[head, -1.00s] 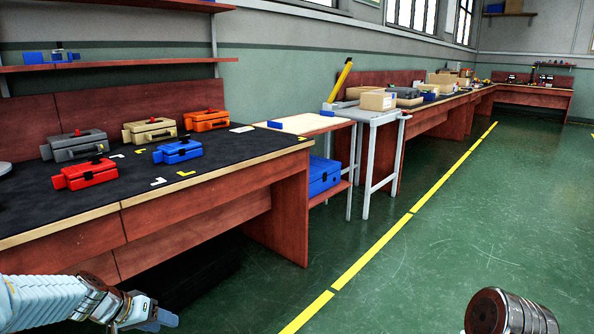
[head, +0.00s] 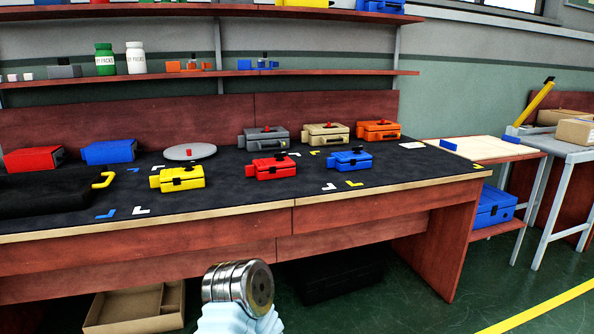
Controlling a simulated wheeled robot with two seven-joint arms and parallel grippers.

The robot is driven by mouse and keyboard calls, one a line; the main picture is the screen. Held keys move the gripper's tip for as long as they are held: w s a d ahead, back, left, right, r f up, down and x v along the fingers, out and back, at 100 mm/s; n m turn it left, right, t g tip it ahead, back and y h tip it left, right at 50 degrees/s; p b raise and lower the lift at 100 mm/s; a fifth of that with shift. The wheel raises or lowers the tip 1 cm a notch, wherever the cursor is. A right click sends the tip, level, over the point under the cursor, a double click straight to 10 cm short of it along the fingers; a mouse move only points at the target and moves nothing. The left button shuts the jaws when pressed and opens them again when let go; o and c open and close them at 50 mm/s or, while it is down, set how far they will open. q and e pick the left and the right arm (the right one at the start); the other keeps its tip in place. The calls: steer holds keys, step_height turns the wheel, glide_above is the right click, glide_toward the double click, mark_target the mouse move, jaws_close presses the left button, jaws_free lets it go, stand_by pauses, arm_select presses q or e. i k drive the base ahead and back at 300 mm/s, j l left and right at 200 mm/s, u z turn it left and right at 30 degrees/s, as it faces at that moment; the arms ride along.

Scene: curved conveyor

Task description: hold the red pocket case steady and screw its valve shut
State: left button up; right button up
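The red pocket case (head: 271,168) lies on the black mat of the workbench (head: 300,218), in the front row between a yellow case and a blue case. A small valve (head: 278,156) shows on its top; I cannot tell whether it is screwed in. A part of my arm with a round metal joint shows at the bottom centre, well in front of the bench and apart from the case. Neither gripper's fingers are in view.
Beside it are a yellow case (head: 178,178) and a blue case (head: 349,160). Behind are grey (head: 265,139), tan (head: 325,133) and orange (head: 378,131) cases. A round grey plate (head: 189,152) lies left. A cardboard box (head: 135,308) is under the bench. A side table (head: 485,148) stands right.

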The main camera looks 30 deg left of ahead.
mark_target(280, 155)
steer(key=u, duration=1.1)
steer(key=i+z, duration=0.15)
steer(key=k, duration=0.05)
